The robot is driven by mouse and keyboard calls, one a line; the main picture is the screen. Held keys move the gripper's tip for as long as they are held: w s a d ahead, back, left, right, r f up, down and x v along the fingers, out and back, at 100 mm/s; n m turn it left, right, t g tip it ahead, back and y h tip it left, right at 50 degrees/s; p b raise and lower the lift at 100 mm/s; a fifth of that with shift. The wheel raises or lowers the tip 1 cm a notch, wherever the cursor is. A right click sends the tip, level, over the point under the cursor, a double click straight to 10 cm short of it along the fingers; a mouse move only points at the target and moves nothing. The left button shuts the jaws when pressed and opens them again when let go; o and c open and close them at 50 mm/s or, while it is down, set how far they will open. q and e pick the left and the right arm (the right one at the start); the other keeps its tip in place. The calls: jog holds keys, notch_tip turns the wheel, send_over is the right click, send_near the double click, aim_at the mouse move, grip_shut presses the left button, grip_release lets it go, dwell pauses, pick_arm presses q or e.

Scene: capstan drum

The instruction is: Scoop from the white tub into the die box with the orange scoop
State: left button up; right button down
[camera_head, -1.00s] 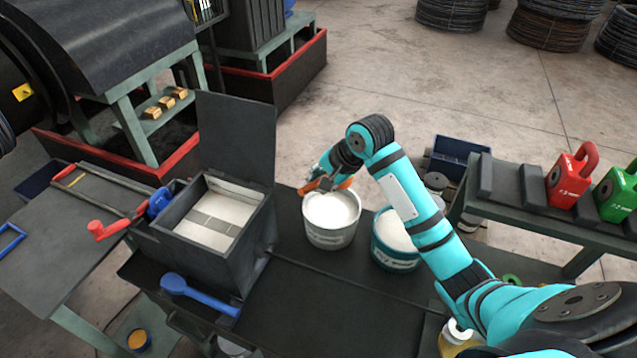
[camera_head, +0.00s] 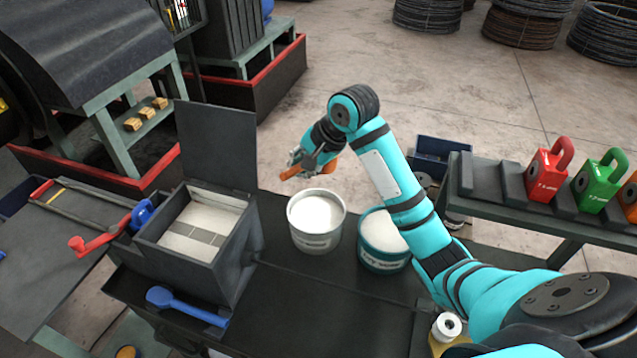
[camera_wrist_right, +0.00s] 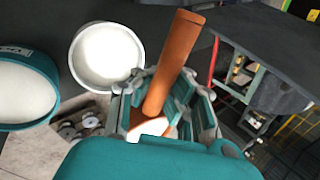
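My right gripper (camera_head: 312,160) is shut on the orange scoop (camera_head: 293,173), held above and behind the white tub (camera_head: 316,240). In the right wrist view the scoop's handle (camera_wrist_right: 174,62) runs up between the fingers. White material shows within an orange rim (camera_wrist_right: 150,126) below it, partly hidden by the gripper. The white tub, full of white powder, also shows in the wrist view (camera_wrist_right: 80,72). The die box (camera_head: 228,258) is dark, with its lid (camera_head: 217,145) raised at the back. White material and a grey strip lie inside. My left gripper is not in view.
A teal tub (camera_head: 384,262) of white material stands right of the white tub. A blue scoop (camera_head: 190,308) lies in front of the die box. Red and green weights (camera_head: 598,180) sit on the right shelf.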

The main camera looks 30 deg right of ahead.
jog(key=s+a, duration=1.5)
jog(key=a, duration=0.2)
jog(key=shift+s+a, duration=0.15)
jog(key=shift+s, duration=0.1)
jog(key=w+a, duration=1)
jog(key=w, duration=0.1)
jog(key=w+a, duration=0.5)
jog(key=shift+w, duration=0.4)
